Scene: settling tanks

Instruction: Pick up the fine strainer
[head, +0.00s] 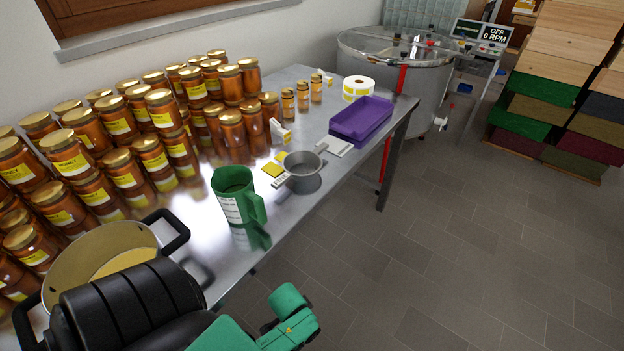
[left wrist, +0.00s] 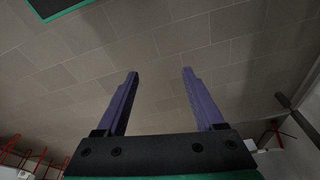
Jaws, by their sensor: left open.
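The fine strainer appears to be the small grey metal bowl (head: 304,178) on the steel table in the head view. It sits upright, with a short tab or handle on its left and another on its far right. I cannot make out its mesh. My left gripper (left wrist: 158,72) is open and empty in the left wrist view, its two purple fingers apart over grey floor tiles. In the head view my left arm comes in at the bottom, below and apart from the strainer, and its fingers do not show. My right gripper is not in view.
A green measuring jug (head: 232,200) stands left of the strainer. Many honey jars (head: 130,172) crowd the table's back. A pan with black handles (head: 70,268) is at lower left. Purple trays (head: 361,121) lie beyond the strainer. Open floor (head: 440,250) is right of the table.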

